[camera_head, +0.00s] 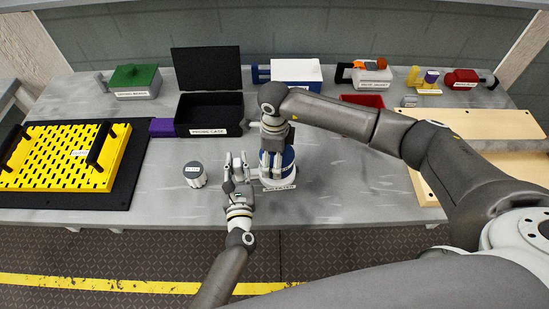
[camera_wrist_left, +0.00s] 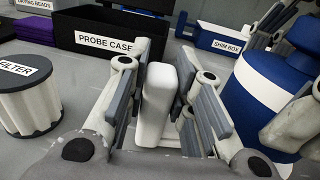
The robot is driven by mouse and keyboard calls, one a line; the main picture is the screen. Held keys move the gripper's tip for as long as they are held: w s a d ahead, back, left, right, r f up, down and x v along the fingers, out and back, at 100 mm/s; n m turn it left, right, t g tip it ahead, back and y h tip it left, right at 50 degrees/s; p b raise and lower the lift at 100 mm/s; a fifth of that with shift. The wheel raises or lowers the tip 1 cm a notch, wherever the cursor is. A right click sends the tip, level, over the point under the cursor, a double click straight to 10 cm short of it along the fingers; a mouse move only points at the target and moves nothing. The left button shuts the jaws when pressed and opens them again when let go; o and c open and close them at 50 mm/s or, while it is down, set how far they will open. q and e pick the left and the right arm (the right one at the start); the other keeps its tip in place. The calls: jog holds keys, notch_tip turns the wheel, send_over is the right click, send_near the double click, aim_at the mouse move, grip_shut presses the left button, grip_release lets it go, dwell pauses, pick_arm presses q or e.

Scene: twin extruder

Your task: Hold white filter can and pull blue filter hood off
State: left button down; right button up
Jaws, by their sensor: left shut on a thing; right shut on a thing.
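The white filter can (camera_head: 279,184) stands upright on the table, with a label at its front. The blue filter hood (camera_head: 289,157) sits on top of it and also shows at the right of the left wrist view (camera_wrist_left: 253,97). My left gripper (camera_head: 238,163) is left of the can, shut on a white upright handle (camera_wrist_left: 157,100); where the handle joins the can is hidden. My right gripper (camera_head: 272,160) reaches down from above and is shut on the blue hood. Its fingers hide part of the hood, and some show at the right in the left wrist view.
A small ribbed filter (camera_head: 194,176) stands just left of my left gripper. Behind are the open black probe case (camera_head: 209,117), the shim box (camera_head: 296,72) and a red tray (camera_head: 362,100). A yellow grid (camera_head: 62,157) lies left, wooden boards (camera_head: 490,124) right.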

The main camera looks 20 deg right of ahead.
pick_arm(q)
jog(key=shift+s+f, duration=0.2)
jog(key=shift+f, duration=0.2)
pick_arm(e)
jog(key=shift+r, duration=2.45)
jog(key=s+d+m, duration=0.1)
jog(key=s+d, duration=0.4)
jog(key=d, duration=0.6)
jog(key=s+d, duration=0.4)
jog(key=d, duration=0.7)
jog(key=f, duration=0.9)
jog(key=shift+s+f, duration=0.25)
jog(key=shift+f, duration=0.15)
